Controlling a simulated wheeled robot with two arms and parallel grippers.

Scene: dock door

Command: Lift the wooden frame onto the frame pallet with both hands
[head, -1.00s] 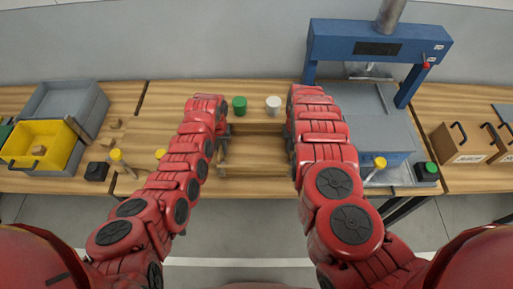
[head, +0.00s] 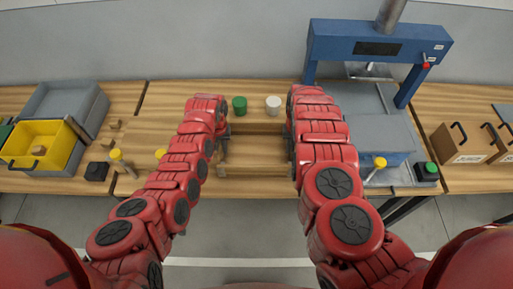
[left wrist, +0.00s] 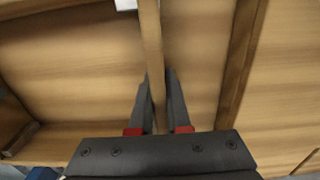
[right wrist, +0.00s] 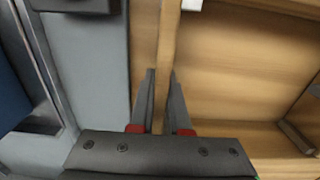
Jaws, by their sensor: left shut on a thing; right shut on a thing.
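The wooden frame (head: 255,170) lies between my two arms over the bench in the head view, its near bar showing. My left gripper (head: 225,142) is shut on its left side bar; the left wrist view shows this bar (left wrist: 151,45) between the two fingers (left wrist: 159,100). My right gripper (head: 290,145) is shut on the right side bar; the right wrist view shows that bar (right wrist: 168,45) between the fingers (right wrist: 161,100). My arms hide parts of both sides in the head view. I cannot tell the frame pallet apart from the other wood, nor whether the frame touches the bench.
A blue press (head: 330,42) with a grey bed stands close to the right arm. A green cylinder (head: 239,106) and a white cylinder (head: 273,106) stand behind the frame. A yellow bin (head: 38,145) is at left, wooden boxes (head: 460,144) at right.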

